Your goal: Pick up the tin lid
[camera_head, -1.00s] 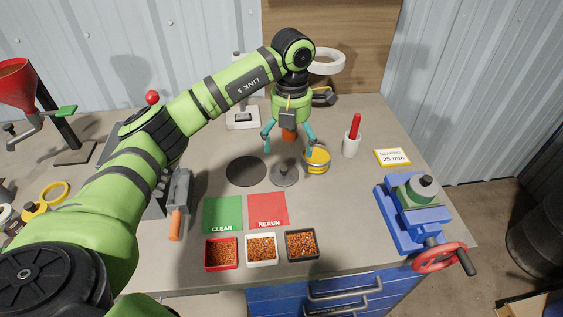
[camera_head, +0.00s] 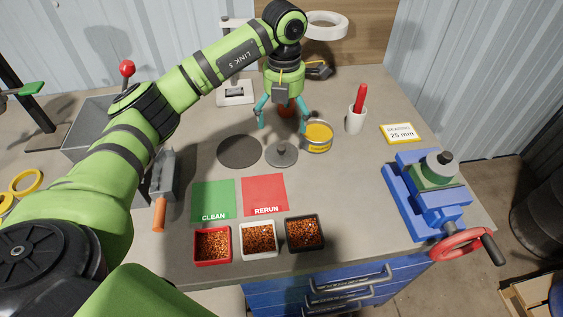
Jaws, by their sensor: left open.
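The tin lid (camera_head: 282,155) is a flat grey disc with a small raised knob, lying on the grey workbench. Just to its upper right stands an open tin (camera_head: 317,136) with a yellow label and yellowish contents. My left gripper (camera_head: 283,129) points down, its teal fingers spread open, and shows just above and behind the lid in the picture. It appears apart from the lid; its exact height is hard to tell. An orange thing shows between the fingers, partly hidden. My right gripper is not in view.
A dark round disc (camera_head: 239,151) lies left of the lid. In front are green CLEAN (camera_head: 213,199) and red RERUN (camera_head: 265,194) mats, then several small trays of granules. A white cup (camera_head: 356,121) with a red-handled tool stands right, and a blue vise (camera_head: 412,205) sits front right.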

